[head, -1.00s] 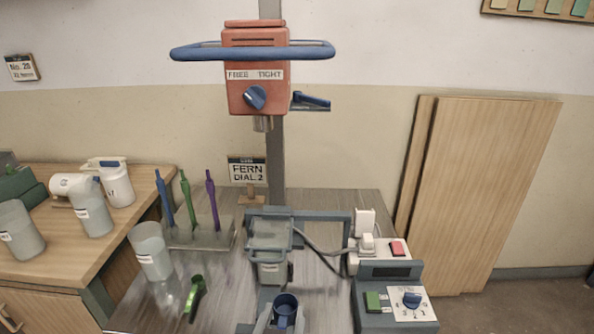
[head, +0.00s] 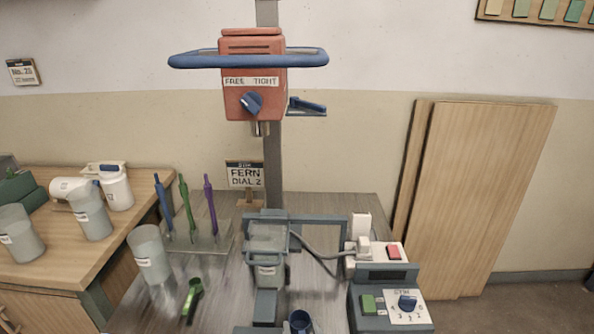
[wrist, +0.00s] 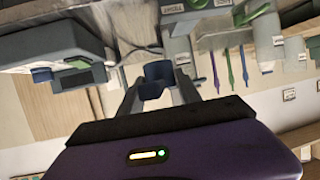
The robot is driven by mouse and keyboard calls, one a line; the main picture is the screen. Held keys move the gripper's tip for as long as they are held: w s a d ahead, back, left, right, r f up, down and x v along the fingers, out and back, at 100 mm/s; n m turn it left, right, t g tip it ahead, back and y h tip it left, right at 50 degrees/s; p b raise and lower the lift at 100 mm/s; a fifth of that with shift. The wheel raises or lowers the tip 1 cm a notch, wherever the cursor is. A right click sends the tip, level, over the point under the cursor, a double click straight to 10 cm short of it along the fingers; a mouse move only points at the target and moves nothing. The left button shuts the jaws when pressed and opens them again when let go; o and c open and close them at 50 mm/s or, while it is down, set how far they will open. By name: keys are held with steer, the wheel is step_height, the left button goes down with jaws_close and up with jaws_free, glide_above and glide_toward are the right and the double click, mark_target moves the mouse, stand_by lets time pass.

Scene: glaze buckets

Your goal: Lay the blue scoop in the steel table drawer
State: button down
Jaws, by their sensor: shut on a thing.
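The blue scoop (head: 300,321) shows at the bottom edge of the head view, in front of the mixer stand; only its cup is seen there. In the wrist view the blue scoop (wrist: 154,78) is between the fingers of my gripper (wrist: 160,90), which is shut on it. In the head view my gripper is mostly cut off by the bottom edge. The steel table (head: 345,203) fills the middle of the head view. Its drawer cannot be made out in either view.
A green scoop (head: 192,298) and a grey bucket (head: 150,255) are on the steel table's left. Behind them stands a rack with blue, green and purple tools (head: 210,205). A control box (head: 390,308) is at right. A wooden bench (head: 60,270) stands left.

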steer(key=s+d+f, duration=0.4)
steer(key=d+f, duration=0.3)
steer(key=d, duration=0.2)
steer(key=s+d+f+m+h, duration=0.1)
steer(key=s+d+f, duration=0.2)
steer(key=d+f, duration=0.4)
steer(key=d, duration=0.3)
steer(key=shift+s+f+h+p, duration=0.2)
steer(key=shift+s+h+p, duration=0.1)
steer(key=shift+s+p, duration=0.05)
steer(key=shift+d, duration=0.1)
